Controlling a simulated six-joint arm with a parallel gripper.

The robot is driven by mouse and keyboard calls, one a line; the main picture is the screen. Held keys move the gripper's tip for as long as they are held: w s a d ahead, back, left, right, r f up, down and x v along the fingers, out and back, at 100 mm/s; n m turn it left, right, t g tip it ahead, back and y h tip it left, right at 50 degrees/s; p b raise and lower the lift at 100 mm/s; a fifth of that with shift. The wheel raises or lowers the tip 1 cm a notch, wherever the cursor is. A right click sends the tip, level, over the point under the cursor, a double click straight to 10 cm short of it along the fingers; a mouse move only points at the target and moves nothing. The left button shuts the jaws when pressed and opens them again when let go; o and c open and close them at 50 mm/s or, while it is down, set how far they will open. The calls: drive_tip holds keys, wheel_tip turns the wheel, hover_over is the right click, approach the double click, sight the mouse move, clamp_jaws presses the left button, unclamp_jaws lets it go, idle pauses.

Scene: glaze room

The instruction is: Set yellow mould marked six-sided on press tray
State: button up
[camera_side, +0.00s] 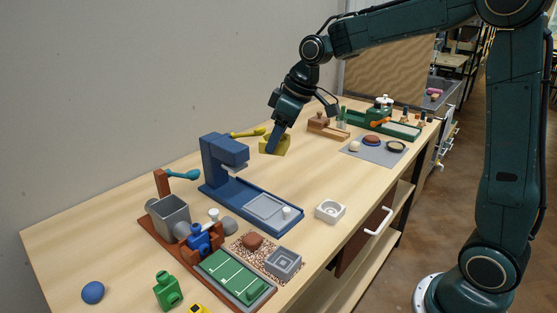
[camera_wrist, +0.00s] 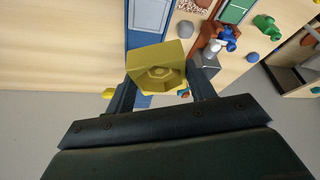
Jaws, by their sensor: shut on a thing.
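The yellow mould (camera_side: 275,146) is a square block held between the fingers of my gripper (camera_side: 276,138), above the back part of the bench. In the wrist view the mould (camera_wrist: 157,62) shows a six-sided recess, and my gripper (camera_wrist: 163,88) is shut on its sides. The blue press (camera_side: 223,165) stands left of and nearer the camera than the mould. Its press tray (camera_side: 267,208) is a light grey-blue plate on the press's base, with no mould on it. The tray (camera_wrist: 150,14) also shows beyond the mould in the wrist view.
A white mould (camera_side: 330,211) with a round recess sits right of the press. A grey square mould (camera_side: 284,261) rests on a speckled mat in front. A brown-based machine with a grey hopper (camera_side: 168,215) stands left. A wooden block (camera_side: 322,124) is behind my gripper.

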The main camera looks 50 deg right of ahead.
drive_tip(key=w+m, duration=0.1)
drive_tip(key=w+r+m+h, duration=0.1)
drive_tip(key=m, duration=0.1)
drive_tip(key=w+m, duration=0.2)
drive_tip(key=shift+a+r+t+h, duration=0.1)
drive_tip(key=shift+r+t+h, duration=0.2)
drive_tip(key=shift+h, duration=0.1)
wheel_tip(320, 180, down, 20)
drive_tip(key=shift+f, duration=0.1)
idle(0.8)
drive_tip(key=shift+f, duration=0.1)
drive_tip(key=o, duration=1)
drive_tip(key=shift+v, duration=5.65)
drive_tip(key=shift+s+r, duration=0.15)
drive_tip(key=shift+r, duration=0.35)
